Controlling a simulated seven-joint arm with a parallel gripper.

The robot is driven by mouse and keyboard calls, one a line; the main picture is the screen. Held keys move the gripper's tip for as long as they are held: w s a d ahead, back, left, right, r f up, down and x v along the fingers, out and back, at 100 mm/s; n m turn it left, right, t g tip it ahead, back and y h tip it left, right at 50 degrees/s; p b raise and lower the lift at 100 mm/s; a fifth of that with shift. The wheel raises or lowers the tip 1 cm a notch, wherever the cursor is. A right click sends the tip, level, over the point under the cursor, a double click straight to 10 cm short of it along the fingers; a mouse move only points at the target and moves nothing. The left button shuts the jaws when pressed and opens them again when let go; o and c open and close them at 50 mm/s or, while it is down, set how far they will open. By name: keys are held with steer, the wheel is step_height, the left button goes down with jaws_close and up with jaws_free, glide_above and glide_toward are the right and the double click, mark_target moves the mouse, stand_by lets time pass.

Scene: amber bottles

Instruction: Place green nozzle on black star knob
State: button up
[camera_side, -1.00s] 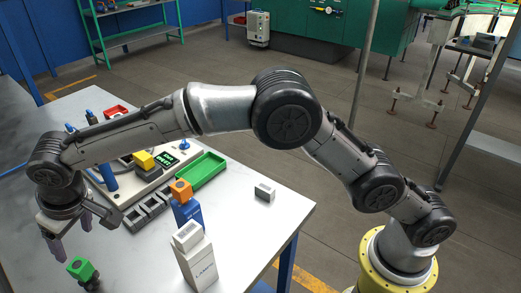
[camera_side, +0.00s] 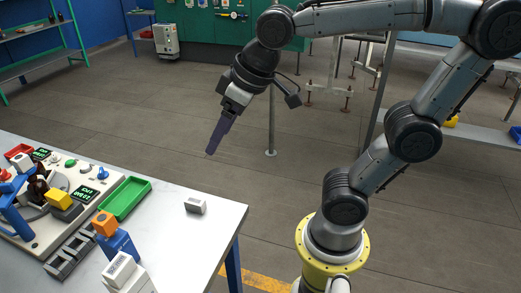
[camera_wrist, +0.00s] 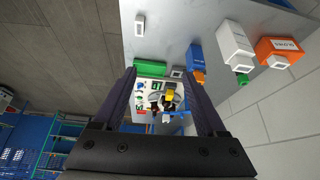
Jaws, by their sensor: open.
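My gripper (camera_side: 218,135) is raised in the air beyond the bench edge in the side view, its purple fingers pointing down. In the wrist view my gripper (camera_wrist: 160,74) has its two fingers wide apart with nothing held between them. A small green piece (camera_wrist: 242,78), which looks like the green nozzle, shows in the wrist view at the right, close to a white bottle (camera_wrist: 235,42) and well away from the fingers. What it rests on is hidden. It is outside the side view. I cannot make out the black star knob in either current view.
The bench (camera_side: 180,235) holds a green tray (camera_side: 124,198), a blue bottle with an orange top (camera_side: 105,224), a small white-grey box (camera_side: 195,206) and a crowded panel with a yellow block (camera_side: 60,199). An orange box (camera_wrist: 275,47) shows in the wrist view. Air around my gripper is clear.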

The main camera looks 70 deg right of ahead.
steer(key=s+d+f, duration=0.2)
steer(key=s+f, duration=0.2)
steer(key=s, duration=0.4)
steer(key=shift+d+f+m, duration=0.25)
steer(key=shift+d+m, duration=0.15)
steer(key=shift+s, duration=0.1)
stand_by(0.5)
